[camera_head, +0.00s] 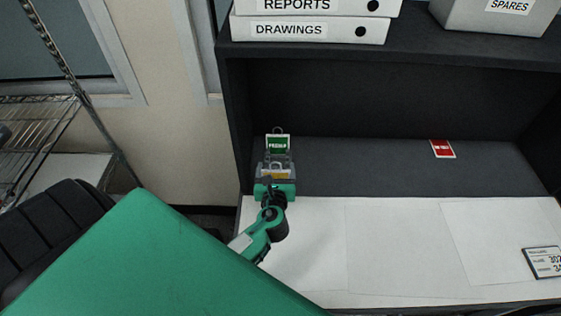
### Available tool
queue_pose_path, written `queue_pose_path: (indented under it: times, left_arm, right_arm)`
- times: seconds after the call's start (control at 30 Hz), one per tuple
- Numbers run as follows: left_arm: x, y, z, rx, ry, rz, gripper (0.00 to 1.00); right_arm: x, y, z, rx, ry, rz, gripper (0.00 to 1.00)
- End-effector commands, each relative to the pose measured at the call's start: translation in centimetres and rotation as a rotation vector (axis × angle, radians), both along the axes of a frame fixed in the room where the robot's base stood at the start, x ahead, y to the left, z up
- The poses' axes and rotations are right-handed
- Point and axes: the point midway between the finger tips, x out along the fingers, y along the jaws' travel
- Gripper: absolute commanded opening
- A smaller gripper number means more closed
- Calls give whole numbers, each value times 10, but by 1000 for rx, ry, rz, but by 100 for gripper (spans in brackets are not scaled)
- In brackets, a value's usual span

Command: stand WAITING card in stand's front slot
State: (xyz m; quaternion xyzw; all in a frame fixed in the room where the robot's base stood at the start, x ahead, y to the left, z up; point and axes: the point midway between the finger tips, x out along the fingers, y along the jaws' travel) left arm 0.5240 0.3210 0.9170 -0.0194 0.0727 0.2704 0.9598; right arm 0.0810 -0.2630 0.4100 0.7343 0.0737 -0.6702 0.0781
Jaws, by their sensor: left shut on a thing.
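The card stand (278,130) is at the back left of the bench, mostly hidden behind a green card (278,145) with white lettering that stands upright in it. My left gripper (276,164) points away from me, just in front of the stand. It is shut on a small yellow card (275,174), which seems to be the WAITING card; its lettering is too small to read. Whether this card touches the stand or its front slot, I cannot tell. My right gripper is not in view.
A red card (442,149) lies on the dark surface to the right. White sheets (395,240) cover the front, with a framed label (543,262) at the right. A shelf with binders (308,30) and a SPARES box (497,17) overhangs the back.

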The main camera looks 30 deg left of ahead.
Motion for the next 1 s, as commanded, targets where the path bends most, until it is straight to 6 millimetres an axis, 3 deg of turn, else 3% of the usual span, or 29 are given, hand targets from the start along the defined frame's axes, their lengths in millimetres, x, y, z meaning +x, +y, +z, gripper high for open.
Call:
queue_pose_path:
  times: [1.0]
  left_arm:
    - [52, 32, -4, 2, -1, 1, 55]
  right_arm:
    - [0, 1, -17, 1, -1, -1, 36]
